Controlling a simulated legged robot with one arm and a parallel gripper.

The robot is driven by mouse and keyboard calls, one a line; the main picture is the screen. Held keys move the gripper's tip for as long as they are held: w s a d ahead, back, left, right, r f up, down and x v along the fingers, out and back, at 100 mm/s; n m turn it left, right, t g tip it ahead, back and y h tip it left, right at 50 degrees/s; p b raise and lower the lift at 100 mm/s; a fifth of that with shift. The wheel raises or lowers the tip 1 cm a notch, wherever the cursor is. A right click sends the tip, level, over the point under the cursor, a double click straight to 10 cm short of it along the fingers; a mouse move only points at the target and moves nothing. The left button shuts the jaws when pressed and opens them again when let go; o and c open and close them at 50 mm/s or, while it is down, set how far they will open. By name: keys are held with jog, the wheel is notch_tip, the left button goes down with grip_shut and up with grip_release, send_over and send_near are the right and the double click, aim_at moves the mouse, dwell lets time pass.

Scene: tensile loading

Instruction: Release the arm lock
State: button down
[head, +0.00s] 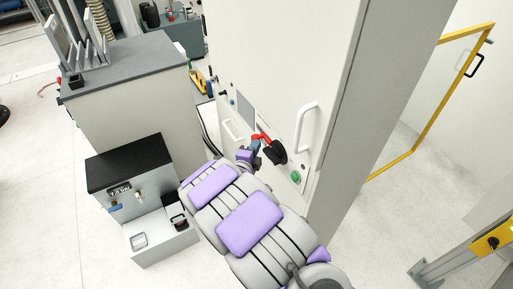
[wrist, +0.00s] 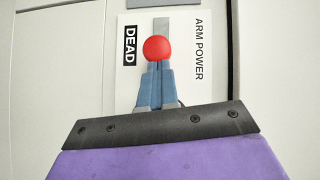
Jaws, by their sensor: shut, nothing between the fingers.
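A red ball knob (wrist: 158,48) shows in the wrist view, in front of a grey strip (wrist: 162,25) on a white plate (wrist: 190,60) marked "DEAD" and "ARM POWER". My gripper (wrist: 157,66) is just below the knob in the picture, blue-grey fingers shut and empty. Its tips overlap the knob's lower edge; I cannot tell whether they touch it. In the head view my gripper (head: 256,142) reaches the front of a tall white cabinet (head: 275,60), beside a red part (head: 265,138) and a black handle (head: 275,152). Nothing in view is labelled arm lock.
A white bar handle (head: 304,128) and a green button (head: 295,177) are on the cabinet near my gripper. A grey unit with a black top (head: 130,162) stands left of my arm. A yellow frame (head: 425,112) is at the right, with open floor before it.

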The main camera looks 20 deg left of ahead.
jog(key=w+a, duration=0.2)
jog(key=shift+w+a+r+p, duration=0.1)
jog(key=shift+w+a+p, duration=0.15)
jog(key=shift+a+p, duration=0.15)
jog(key=shift+d, duration=0.1)
jog(key=s+r+p, duration=0.1)
jog(key=s, duration=1.6)
jog(key=shift+s+a+r, duration=0.2)
jog(key=shift+r, duration=0.15)
jog(key=shift+w, duration=0.1)
